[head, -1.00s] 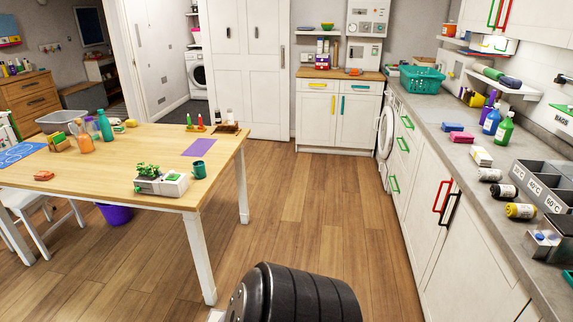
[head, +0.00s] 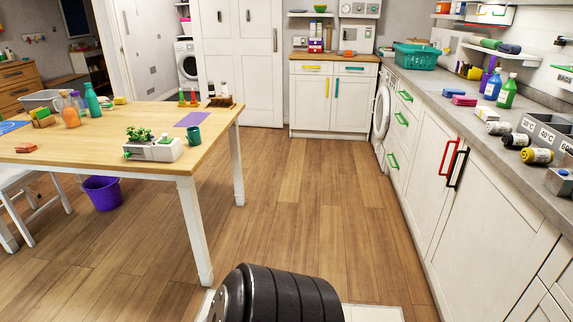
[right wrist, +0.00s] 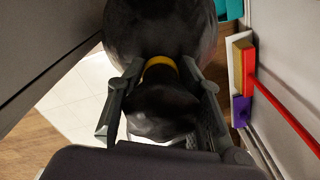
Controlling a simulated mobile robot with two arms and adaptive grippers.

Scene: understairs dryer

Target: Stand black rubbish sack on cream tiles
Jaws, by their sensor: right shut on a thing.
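The black rubbish sack (right wrist: 160,30) shows in the right wrist view, with a yellow tie (right wrist: 160,63) around its neck and a gathered black top on the near side of the tie. My right gripper (right wrist: 160,72) is shut on the sack at the neck, one finger on each side. Cream tiles (right wrist: 76,92) lie on the floor left of the sack in that view. In the head view a strip of the cream tiles (head: 372,313) shows at the bottom edge. The underside of the sack is hidden, so I cannot tell whether it touches the floor. My left gripper is out of view.
White cabinets (head: 470,215) under a grey counter run along the right; a red handle (head: 447,157) sticks out. A wooden table (head: 90,165) stands at the left, with a purple bucket (head: 101,193) beneath. The wooden floor (head: 310,205) between is clear.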

